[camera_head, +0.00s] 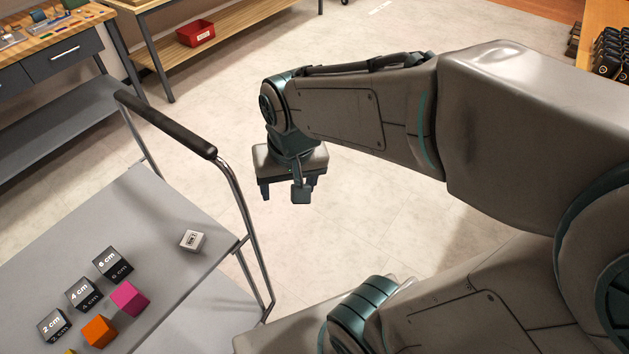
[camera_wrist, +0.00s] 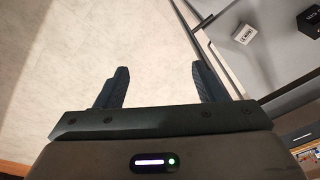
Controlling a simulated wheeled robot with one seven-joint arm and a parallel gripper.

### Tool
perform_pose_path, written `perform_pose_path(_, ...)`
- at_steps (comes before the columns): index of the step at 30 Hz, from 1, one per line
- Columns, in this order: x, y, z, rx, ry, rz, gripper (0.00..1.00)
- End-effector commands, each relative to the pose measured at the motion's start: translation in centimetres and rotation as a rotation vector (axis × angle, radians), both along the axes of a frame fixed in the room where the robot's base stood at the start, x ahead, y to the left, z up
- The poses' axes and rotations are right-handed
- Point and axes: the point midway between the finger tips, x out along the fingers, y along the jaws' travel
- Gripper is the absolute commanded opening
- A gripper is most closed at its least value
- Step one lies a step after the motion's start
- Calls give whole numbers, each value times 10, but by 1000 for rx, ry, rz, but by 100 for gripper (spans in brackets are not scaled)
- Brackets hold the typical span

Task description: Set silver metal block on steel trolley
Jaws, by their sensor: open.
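The silver metal block (camera_head: 193,240) rests on the upper shelf of the steel trolley (camera_head: 165,205), near its right edge. It is a small pale cube with dark lettering on one face. My gripper (camera_head: 284,192) is open and empty, over the floor to the right of the trolley's handle. In the wrist view, my gripper's two fingers (camera_wrist: 158,85) stand apart with only pale floor between them. The block (camera_wrist: 244,33) shows there at the upper right, on the trolley (camera_wrist: 275,62), clear of the fingers.
Black blocks marked with sizes (camera_head: 85,293), a magenta block (camera_head: 129,298) and an orange block (camera_head: 99,331) share the trolley top. Its black handle (camera_head: 165,123) rises at the far end. A red bin (camera_head: 196,33) sits on a shelf behind. The floor (camera_head: 400,230) below my arm is clear.

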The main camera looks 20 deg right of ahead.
Motion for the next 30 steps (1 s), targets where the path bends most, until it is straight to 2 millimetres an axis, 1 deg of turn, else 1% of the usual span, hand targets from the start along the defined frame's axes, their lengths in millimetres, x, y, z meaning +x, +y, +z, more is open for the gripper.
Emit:
perform_pose_path(1,-7,-10,7,-4,-29,10,63)
perform_pose_path(3,-15,-18,14,-20,-62,40,63)
perform_pose_path(9,-31,-33,24,-66,-119,98,63)
perform_pose_path(14,-35,-36,26,-81,-130,116,63)
perform_pose_path(25,-35,-36,26,-81,-129,117,63)
perform_pose_path(26,-35,-36,26,-81,-129,117,60)
perform_pose_path(27,-35,-36,26,-80,-129,117,49)
perform_pose_path(28,-35,-36,26,-80,-129,117,41)
perform_pose_path(29,-35,-36,26,-80,-129,117,36)
perform_pose_path(30,-35,-36,26,-80,-129,117,36)
